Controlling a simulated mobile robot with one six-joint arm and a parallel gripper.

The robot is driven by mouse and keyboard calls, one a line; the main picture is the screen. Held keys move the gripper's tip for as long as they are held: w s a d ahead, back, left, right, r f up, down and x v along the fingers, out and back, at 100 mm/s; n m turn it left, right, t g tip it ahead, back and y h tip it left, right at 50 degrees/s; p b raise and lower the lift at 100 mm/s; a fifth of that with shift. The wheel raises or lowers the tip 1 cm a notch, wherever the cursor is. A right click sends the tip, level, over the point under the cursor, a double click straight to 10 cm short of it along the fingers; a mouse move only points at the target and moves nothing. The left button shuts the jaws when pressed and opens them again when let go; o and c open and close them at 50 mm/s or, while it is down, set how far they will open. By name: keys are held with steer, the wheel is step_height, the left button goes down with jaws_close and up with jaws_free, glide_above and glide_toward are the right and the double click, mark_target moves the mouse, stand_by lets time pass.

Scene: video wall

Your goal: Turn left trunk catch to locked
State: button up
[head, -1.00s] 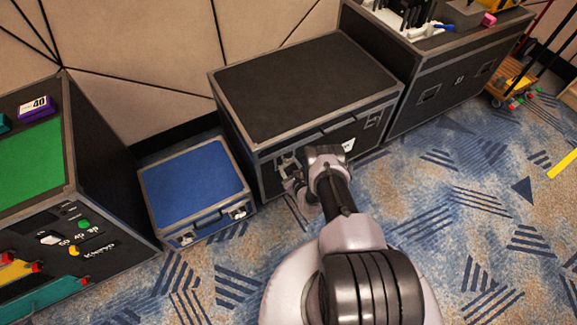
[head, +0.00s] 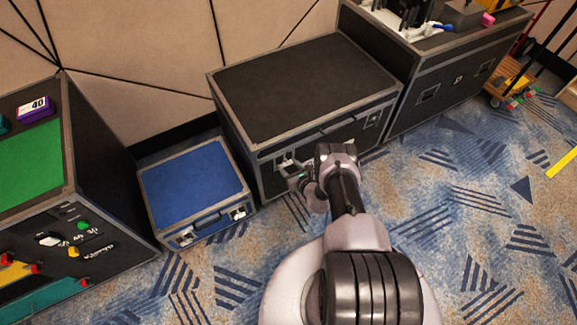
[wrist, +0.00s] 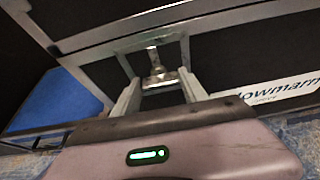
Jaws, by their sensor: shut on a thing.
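The black trunk (head: 305,85) with grey metal edges stands against the wall in the head view. Its left catch (head: 284,161) is a small metal latch on the front face, below the lid edge. The catch also shows in the wrist view (wrist: 157,70), as a silver plate with a turning piece. My gripper (wrist: 160,88) is at the catch, with one pale finger on each side of its lower piece, shut on it. In the head view my gripper (head: 294,173) is partly hidden by my wrist. I cannot tell the catch's exact angle.
A blue case (head: 195,185) stands on the carpet left of the trunk. A green-topped case (head: 30,160) is farther left. Another black case (head: 440,90) stands close on the right. The trunk's right catch (head: 372,118) is clear. Patterned carpet (head: 470,220) is open at the right.

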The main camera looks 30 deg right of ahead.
steer(key=o, duration=1.4)
steer(key=p+v, duration=0.8)
steer(key=v, duration=0.9)
steer(key=shift+s+d+r, duration=0.1)
steer(key=shift+s+r, duration=0.05)
